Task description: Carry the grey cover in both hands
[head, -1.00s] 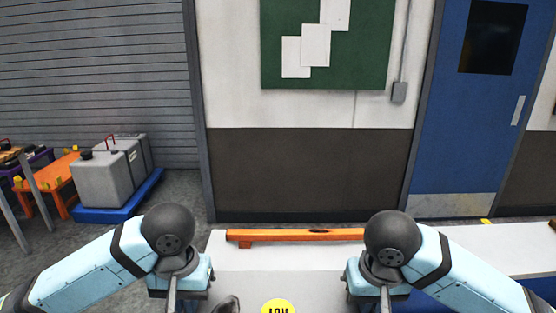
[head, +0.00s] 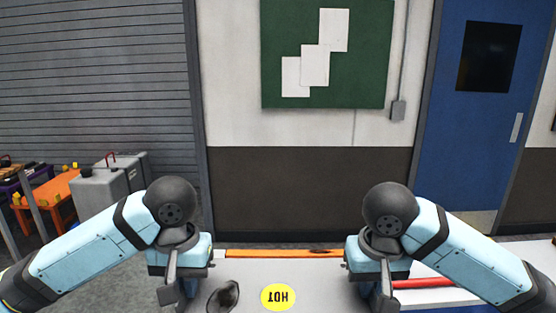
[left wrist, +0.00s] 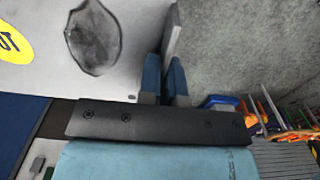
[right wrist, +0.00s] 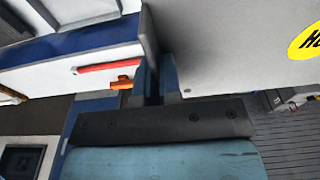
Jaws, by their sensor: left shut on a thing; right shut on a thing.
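The grey cover (head: 245,292) is a flat light-grey panel with a round yellow HOT label (head: 278,297) and a dark smudged patch (head: 223,294). It spans between my two grippers at the bottom of the head view, its near part cut off by the frame. My left gripper (head: 170,292) is shut on its left edge; the left wrist view shows the fingers (left wrist: 165,82) at that edge. My right gripper (head: 382,296) is shut on its right edge, also seen in the right wrist view (right wrist: 155,85).
Behind the cover an orange bar (head: 285,253) shows, partly hidden. A red bar (head: 424,284) lies on a white-topped bench (head: 450,271) at right. Grey containers (head: 100,192) and an orange table (head: 45,196) stand at left. A wall and blue door (head: 465,130) are behind.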

